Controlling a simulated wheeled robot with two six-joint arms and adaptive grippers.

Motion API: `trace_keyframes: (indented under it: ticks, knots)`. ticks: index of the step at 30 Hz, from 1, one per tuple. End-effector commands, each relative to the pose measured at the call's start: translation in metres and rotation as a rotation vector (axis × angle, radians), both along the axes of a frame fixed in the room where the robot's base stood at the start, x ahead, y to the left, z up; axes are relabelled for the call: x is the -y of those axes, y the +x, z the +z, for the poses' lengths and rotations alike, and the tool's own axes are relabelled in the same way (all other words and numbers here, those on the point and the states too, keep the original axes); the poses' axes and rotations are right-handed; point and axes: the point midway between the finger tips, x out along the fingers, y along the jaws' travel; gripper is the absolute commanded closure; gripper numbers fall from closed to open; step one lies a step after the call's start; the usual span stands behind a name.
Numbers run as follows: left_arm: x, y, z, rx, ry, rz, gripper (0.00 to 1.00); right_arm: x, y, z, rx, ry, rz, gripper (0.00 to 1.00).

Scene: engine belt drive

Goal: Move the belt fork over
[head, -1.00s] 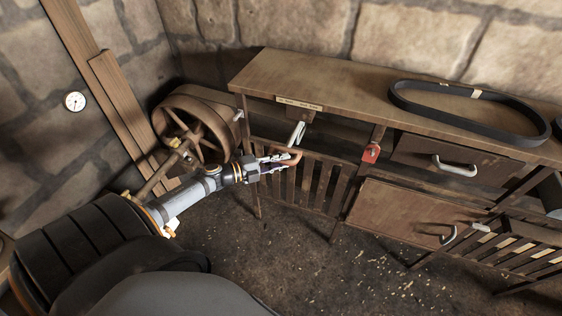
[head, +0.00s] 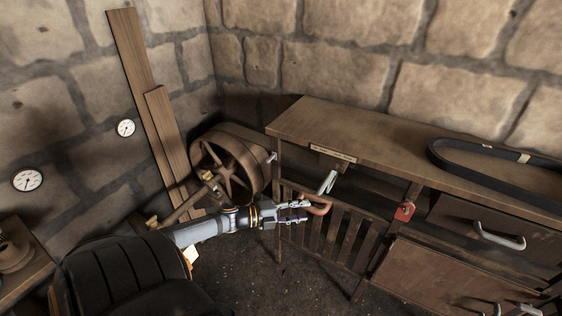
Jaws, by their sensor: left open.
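My left gripper (head: 302,211) is open in front of the bench's left end, its fingers pointing right. A copper-coloured curved bar (head: 322,206) is just beyond the fingertips; I cannot tell whether they touch. A pale handle (head: 327,182) slants below the bench top, above that bar and under a small lettered plate (head: 333,154). I cannot tell for sure which part is the belt fork. A black belt loop (head: 436,153) lies on the bench top. A spoked wheel (head: 228,165) stands left of the bench. My right gripper is not in view.
The wooden bench (head: 300,117) has a slatted front (head: 330,235) close to my gripper and a drawer (head: 470,222) at right. A red tag (head: 404,211) hangs on its front. Planks (head: 135,60) lean on the stone wall. Open floor (head: 245,270) lies below my arm.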

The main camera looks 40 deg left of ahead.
Motion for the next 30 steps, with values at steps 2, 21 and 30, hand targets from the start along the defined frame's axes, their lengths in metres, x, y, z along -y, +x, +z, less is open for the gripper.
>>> trace_keyframes:
  ticks: [2, 21, 30]
  knots:
    - [-0.007, -0.012, 0.0, -0.007, 0.005, -0.003, 0.56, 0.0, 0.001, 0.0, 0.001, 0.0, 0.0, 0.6]
    - [-0.043, -0.071, 0.01, -0.005, 0.001, -0.004, 0.56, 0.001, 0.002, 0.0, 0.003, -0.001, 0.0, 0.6]
    - [-0.046, -0.072, 0.011, -0.001, 0.0, 0.001, 0.56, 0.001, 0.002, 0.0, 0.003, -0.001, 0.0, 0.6]
